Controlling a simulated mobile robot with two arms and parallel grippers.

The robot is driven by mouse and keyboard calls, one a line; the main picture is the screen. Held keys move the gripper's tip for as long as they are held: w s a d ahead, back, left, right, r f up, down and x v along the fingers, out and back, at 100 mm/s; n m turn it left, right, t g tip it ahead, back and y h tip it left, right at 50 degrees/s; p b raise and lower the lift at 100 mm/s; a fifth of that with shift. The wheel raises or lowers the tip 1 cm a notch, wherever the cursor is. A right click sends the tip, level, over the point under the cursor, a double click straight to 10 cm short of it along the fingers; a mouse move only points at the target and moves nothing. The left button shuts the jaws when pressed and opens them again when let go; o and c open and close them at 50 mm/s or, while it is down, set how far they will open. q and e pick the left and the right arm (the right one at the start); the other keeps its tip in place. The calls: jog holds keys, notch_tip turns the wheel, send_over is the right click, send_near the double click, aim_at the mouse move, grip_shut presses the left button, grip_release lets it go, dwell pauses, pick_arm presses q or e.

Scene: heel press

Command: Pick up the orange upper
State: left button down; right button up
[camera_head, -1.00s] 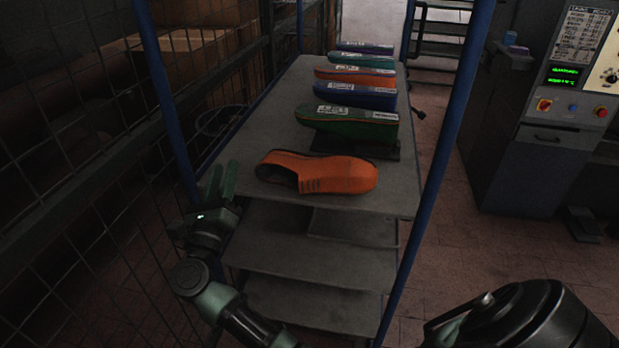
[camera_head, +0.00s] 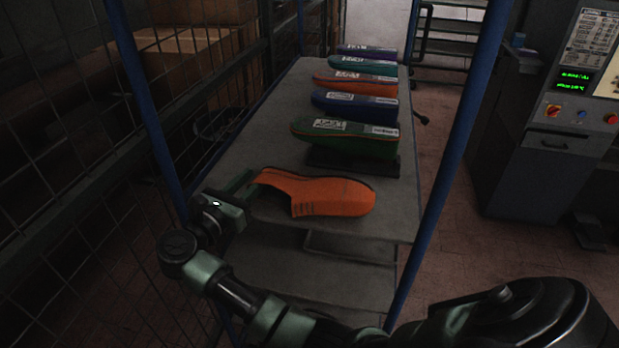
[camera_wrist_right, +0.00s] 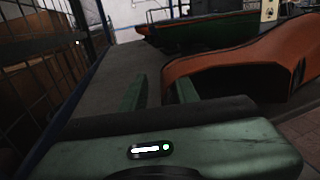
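The orange upper (camera_head: 335,196) is at the front of the rack's top shelf, toe to the right, its heel end at my right gripper. In the head view it looks tipped, with its heel strip raised at the left. My right gripper (camera_head: 252,180) reaches in from the left at the heel. In the right wrist view a gap shows between the two fingers (camera_wrist_right: 160,88), so they look open. The upper (camera_wrist_right: 240,62) fills the right of that view, its left end just beyond the fingertips. I cannot tell if a finger touches it. My left gripper is not in view.
Behind the upper a green shoe form (camera_head: 345,140) stands on a dark base. Several more coloured forms line up behind it. A blue rack post (camera_head: 145,100) stands near my right arm; another (camera_head: 470,120) is at the right. A control cabinet (camera_head: 545,170) stands further right.

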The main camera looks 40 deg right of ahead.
jog(key=shift+w+d+f, duration=0.2)
jog(key=shift+d+f, duration=0.05)
jog(key=shift+d, duration=0.15)
jog(key=shift+s+a+r, duration=0.3)
jog(key=shift+a+r, duration=0.05)
jog(key=shift+a, duration=0.25)
grip_shut()
jog(key=shift+w+d+f, duration=0.1)
jog(key=shift+d+f, duration=0.05)
jog(key=shift+d, duration=0.05)
jog(key=shift+f, duration=0.15)
